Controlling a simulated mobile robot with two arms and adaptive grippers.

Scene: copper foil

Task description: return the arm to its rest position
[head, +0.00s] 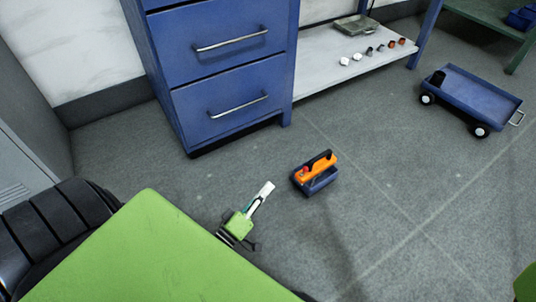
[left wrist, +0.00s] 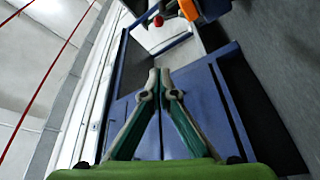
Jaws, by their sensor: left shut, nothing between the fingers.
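My left gripper (head: 266,189) points up and to the right in the head view, at the end of my green left arm. Its two fingers are together with nothing between them. In the left wrist view the fingertips (left wrist: 158,75) meet in the middle of the picture. My right gripper is not in view.
An orange tool with a red part (head: 318,164) sits in a small blue box (head: 318,184) on the floor, right of the left gripper. A blue drawer cabinet (head: 228,80) stands behind. A blue cart (head: 478,97) is at the right. Floor between them is clear.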

